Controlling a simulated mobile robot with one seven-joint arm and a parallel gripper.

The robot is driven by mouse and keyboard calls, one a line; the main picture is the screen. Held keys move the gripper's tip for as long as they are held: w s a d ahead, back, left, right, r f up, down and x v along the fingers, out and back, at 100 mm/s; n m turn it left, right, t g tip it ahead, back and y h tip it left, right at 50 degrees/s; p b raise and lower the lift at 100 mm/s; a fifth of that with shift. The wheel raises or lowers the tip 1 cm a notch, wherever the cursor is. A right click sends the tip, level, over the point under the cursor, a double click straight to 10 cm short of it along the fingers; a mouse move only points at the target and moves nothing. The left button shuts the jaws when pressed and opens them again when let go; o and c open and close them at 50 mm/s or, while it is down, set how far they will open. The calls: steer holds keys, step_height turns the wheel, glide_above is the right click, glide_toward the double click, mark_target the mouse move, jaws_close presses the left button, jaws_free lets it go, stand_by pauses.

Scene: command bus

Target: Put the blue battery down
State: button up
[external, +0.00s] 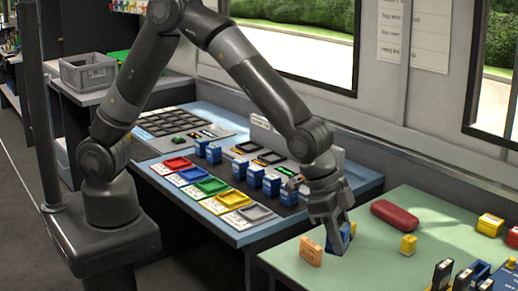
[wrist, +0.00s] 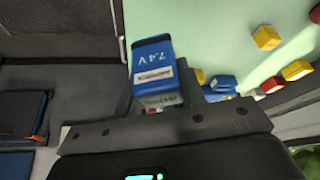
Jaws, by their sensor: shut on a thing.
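The blue battery (wrist: 152,55), marked 7.4 V with a white label, shows in the wrist view in front of my gripper. In the external view my gripper (external: 338,240) points down at the left part of the pale green table (external: 375,255) and is shut on the blue battery (external: 346,234), which is mostly hidden by the fingers. I cannot tell whether the battery touches the tabletop. An orange block (external: 310,251) stands just left of the gripper.
A yellow block (external: 408,244) and a red case (external: 395,216) lie right of my gripper. The blue bench (external: 225,228) behind holds coloured trays and several blue batteries. Green tabletop between is clear.

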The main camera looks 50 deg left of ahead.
steer(key=w+f, duration=0.2)
steer(key=w, duration=0.1)
steer(key=w+f, duration=0.2)
steer(key=w, duration=0.1)
steer(key=w+a+f, duration=0.1)
steer(key=w+f, duration=0.1)
steer(key=w, duration=0.2)
steer(key=shift+f, duration=2)
steer(key=shift+f, duration=0.15)
steer(key=o, duration=1.1)
